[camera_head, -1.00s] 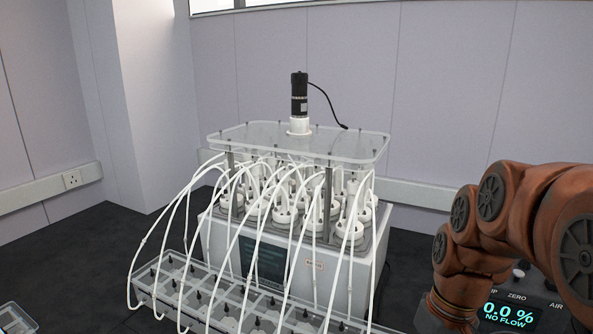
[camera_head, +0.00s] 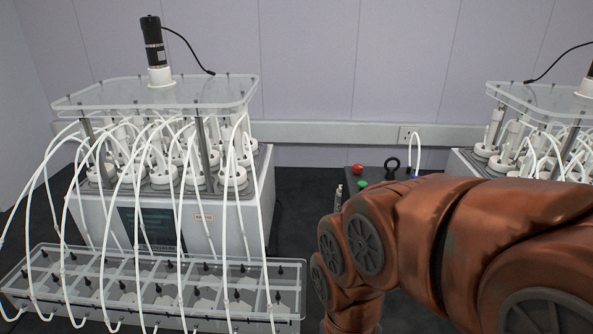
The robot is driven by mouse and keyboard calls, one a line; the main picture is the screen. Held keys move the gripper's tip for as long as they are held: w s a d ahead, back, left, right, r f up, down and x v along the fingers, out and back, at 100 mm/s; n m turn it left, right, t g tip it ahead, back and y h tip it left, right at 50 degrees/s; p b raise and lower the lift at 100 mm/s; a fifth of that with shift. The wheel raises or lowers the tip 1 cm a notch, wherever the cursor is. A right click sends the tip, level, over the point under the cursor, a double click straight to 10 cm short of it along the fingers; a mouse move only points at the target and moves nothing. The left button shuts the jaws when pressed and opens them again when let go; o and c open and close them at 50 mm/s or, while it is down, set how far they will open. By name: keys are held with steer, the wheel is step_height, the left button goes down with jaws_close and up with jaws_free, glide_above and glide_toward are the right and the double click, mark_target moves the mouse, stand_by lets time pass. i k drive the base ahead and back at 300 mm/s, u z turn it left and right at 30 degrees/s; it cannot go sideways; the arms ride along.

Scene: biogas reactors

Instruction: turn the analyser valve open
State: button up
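I cannot make out the analyser valve or the analyser's display in the current view. My orange-brown arm crosses the lower right and covers much of the bench there. Behind it, a dark surface holds a red knob (camera_head: 357,169), a small green knob (camera_head: 362,184) and a black ring-shaped part (camera_head: 392,165). A thin white tube (camera_head: 415,140) loops up beside the ring. I cannot tell whether any of these belongs to the analyser. My gripper is out of the picture.
A reactor unit (camera_head: 262,190) with white tubes and a motor (camera_head: 152,42) on its clear top stands at the left. A clear compartmented tray (camera_head: 290,298) lies in front. A second reactor unit (camera_head: 535,97) is partly visible at the right. Dark bench shows between them.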

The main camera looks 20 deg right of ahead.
mark_target(358, 169)
steer(key=z, duration=1)
